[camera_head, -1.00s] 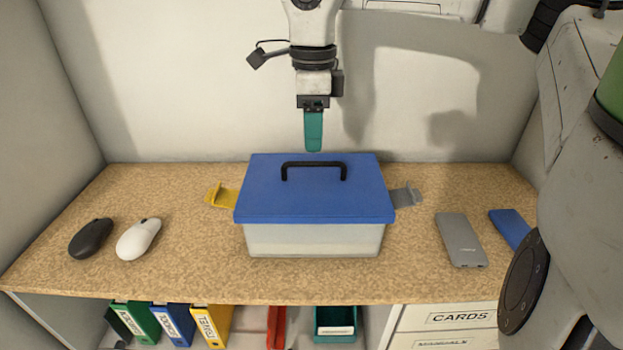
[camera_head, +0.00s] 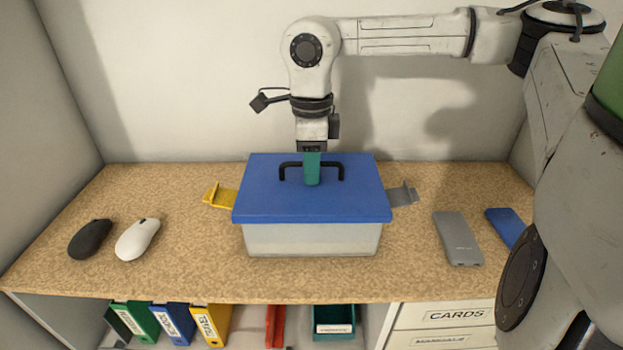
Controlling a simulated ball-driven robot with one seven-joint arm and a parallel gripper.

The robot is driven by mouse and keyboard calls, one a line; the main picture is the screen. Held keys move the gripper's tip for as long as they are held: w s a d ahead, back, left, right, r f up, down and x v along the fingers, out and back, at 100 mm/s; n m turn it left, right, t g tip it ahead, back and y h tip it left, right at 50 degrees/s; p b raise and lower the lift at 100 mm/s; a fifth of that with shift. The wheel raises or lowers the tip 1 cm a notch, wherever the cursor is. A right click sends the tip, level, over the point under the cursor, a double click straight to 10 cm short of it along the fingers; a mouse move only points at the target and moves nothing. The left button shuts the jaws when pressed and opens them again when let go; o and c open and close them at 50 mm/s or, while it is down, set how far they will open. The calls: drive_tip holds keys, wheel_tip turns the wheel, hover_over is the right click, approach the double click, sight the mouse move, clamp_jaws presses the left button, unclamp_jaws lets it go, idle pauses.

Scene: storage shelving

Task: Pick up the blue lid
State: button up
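The blue lid (camera_head: 270,203) sits flat on a translucent white box (camera_head: 311,240) in the middle of the wooden shelf top. A black handle (camera_head: 285,172) stands up across the lid. My gripper (camera_head: 312,182) has come down from above with its teal finger at the middle of the handle, in front of the bar. Only one finger shows; the other is hidden behind it, so I cannot tell whether the fingers are closed on the handle.
A black mouse (camera_head: 90,239) and a white mouse (camera_head: 138,239) lie at the left. A grey power bank (camera_head: 458,238) and a blue one (camera_head: 506,226) lie at the right. The wall stands close behind. Binders (camera_head: 172,322) and a drawer (camera_head: 450,315) are below.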

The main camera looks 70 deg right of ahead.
clamp_jaws()
